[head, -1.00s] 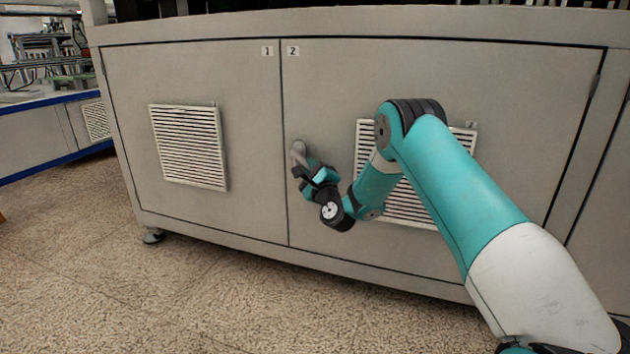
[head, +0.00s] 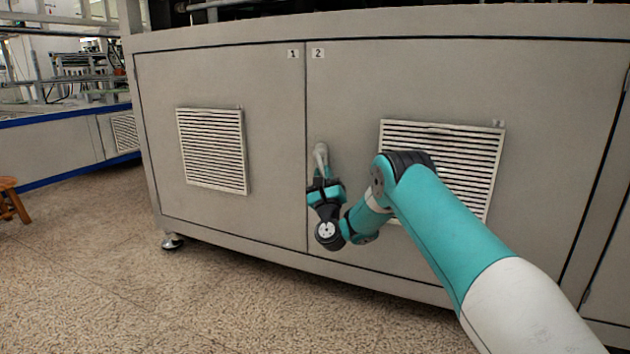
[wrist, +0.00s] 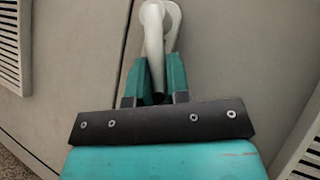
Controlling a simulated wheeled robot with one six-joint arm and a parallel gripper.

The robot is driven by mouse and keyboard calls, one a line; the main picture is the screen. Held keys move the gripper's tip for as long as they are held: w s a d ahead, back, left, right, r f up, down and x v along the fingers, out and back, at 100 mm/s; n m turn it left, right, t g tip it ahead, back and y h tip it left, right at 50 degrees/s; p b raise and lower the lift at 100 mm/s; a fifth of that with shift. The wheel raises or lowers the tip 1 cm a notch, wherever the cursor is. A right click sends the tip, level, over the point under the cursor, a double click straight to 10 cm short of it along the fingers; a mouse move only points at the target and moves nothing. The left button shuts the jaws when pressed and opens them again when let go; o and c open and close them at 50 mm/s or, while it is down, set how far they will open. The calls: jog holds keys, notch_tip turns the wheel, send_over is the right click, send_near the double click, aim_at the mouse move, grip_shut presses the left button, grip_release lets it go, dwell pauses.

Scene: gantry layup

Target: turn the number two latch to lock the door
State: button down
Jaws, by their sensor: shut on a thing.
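The number two door (head: 345,95) is the right door of the grey cabinet and sits flush with its frame. Its latch (head: 320,157) is a pale metal handle near the door's left edge, pointing roughly downward. In the wrist view the latch (wrist: 153,40) runs from its round-ended plate down between the fingers. My gripper (head: 322,186) is at the lower part of the latch. In the wrist view my gripper (wrist: 157,85) is shut on the handle, one teal finger on each side. The fingers hide part of the handle's lower end in the head view.
The number one door (head: 270,90) with a vent grille (head: 212,150) is to the left. Another vent grille (head: 450,140) is on door two, partly behind my arm. A wooden stool (head: 10,195) stands far left. The floor (head: 120,270) in front is clear.

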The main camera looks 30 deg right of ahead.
jog(key=shift+r, duration=0.1)
jog(key=c, duration=1.1)
grip_release()
